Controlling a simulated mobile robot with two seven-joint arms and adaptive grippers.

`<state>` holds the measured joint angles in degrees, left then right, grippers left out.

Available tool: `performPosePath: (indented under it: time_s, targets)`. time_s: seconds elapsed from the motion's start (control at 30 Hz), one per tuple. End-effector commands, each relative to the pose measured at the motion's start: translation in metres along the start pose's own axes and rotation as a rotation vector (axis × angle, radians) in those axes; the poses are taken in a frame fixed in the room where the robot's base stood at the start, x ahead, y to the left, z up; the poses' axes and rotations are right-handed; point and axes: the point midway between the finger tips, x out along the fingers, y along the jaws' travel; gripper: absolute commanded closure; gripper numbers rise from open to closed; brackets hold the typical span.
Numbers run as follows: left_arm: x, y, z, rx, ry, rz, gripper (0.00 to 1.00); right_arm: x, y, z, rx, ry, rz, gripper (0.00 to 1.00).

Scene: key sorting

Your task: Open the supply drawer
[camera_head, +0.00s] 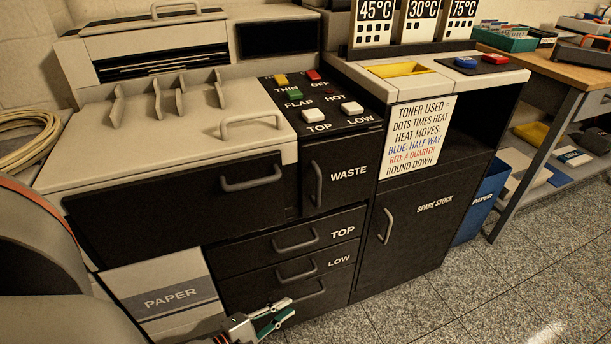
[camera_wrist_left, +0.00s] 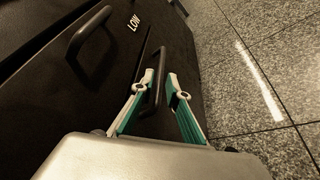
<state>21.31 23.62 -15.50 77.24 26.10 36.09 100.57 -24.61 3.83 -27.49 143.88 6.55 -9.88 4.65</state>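The dark cabinet has a drawer marked TOP (camera_head: 265,247), one marked LOW (camera_head: 255,275) and an unlabelled lowest drawer (camera_head: 335,289). All look shut, and I can read no label saying supply. My left gripper (camera_head: 286,309) is just in front of the lowest drawer's grey bar handle (camera_head: 309,289). In the left wrist view, the green-padded fingers (camera_wrist_left: 160,90) are apart, one on each side of this handle (camera_wrist_left: 161,68). A gap shows beside the handle; I cannot tell whether either finger touches it. My right gripper is not in view.
The LOW handle (camera_wrist_left: 88,32) is close by on the left in the left wrist view. A PAPER bin front (camera_head: 150,275) stands left of the drawers, the SPARE STOCK door (camera_head: 415,235) right. Speckled floor (camera_head: 470,300) in front is clear.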

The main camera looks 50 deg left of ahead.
Motion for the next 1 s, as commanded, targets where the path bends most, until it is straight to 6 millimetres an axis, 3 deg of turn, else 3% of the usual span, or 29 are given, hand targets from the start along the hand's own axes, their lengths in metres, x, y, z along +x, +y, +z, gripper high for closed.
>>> performPosePath:
  time_s: [0.4,0.77,0.87,1.0]
  targets:
    - [0.057,-0.003,-0.001,0.002,0.002,-0.004,0.85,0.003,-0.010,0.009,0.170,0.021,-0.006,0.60]
    - [0.065,-0.001,0.000,0.003,0.001,-0.002,0.85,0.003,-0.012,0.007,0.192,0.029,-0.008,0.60]
    - [0.065,-0.001,0.000,0.003,0.000,-0.002,1.00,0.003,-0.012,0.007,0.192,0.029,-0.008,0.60]
    - [0.065,-0.001,0.000,0.003,0.000,-0.002,1.00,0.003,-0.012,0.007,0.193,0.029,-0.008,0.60]
